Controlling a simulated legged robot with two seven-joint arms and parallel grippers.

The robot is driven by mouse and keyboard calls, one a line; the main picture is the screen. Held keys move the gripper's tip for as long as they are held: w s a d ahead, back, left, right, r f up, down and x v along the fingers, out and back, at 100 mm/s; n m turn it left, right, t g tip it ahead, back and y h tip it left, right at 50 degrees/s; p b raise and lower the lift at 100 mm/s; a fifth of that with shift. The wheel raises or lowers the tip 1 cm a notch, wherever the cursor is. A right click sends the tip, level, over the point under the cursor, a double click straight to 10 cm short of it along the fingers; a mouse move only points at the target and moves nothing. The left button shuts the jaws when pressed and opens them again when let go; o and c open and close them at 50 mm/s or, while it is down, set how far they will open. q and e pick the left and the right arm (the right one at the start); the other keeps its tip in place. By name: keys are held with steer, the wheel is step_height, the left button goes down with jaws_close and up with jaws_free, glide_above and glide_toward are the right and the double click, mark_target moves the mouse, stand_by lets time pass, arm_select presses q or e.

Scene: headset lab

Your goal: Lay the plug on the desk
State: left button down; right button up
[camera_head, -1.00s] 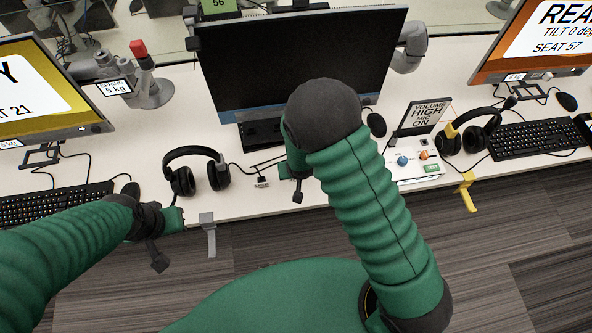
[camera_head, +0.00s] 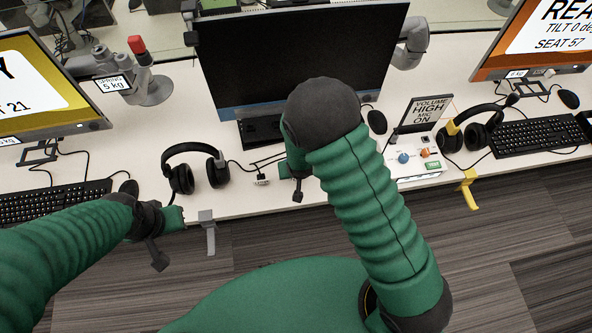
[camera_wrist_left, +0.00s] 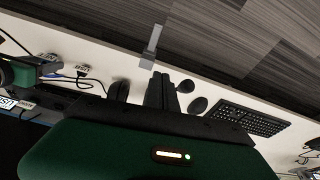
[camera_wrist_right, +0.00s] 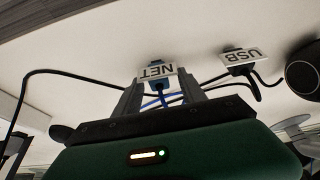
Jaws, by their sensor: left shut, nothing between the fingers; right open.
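In the right wrist view a plug with a white NET label and blue sides (camera_wrist_right: 158,77) is between the tips of my right gripper (camera_wrist_right: 160,86). The jaws are open around it. It looks to be at the desk top (camera_wrist_right: 110,45), but I cannot tell whether it touches. A second plug, labelled USB (camera_wrist_right: 240,59), lies on the desk beside it; a small labelled plug also shows in the head view (camera_head: 262,180). In the head view my right arm hides the NET plug. My left gripper (camera_wrist_left: 160,88) is shut and empty near the desk's front edge.
Black headphones (camera_head: 195,170) lie left of the plugs. A grey hook (camera_head: 207,230) hangs at the front edge. A monitor (camera_head: 298,60) stands behind; a control box with knobs (camera_head: 415,158) and a yellow hook (camera_head: 468,190) are to the right. Dark cables cross the desk.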

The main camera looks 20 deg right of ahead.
steer(key=w+d+r+p+v, duration=0.1)
steer(key=w+p+v, duration=0.1)
steer(key=p+v, duration=1.7)
steer(key=v, duration=0.3)
steer(key=shift+a, duration=0.35)
steer(key=s+d+r+n+g+b, duration=0.1)
steer(key=s+d+r+b, duration=0.4)
steer(key=b, duration=0.4)
steer(key=shift+s+d+r+g+y, duration=0.15)
steer(key=shift+s+d+g+y, duration=0.35)
steer(key=shift+s, duration=0.85)
steer(key=shift+s+d, duration=0.1)
steer(key=shift+d, duration=0.1)
steer(key=shift+d, duration=0.15)
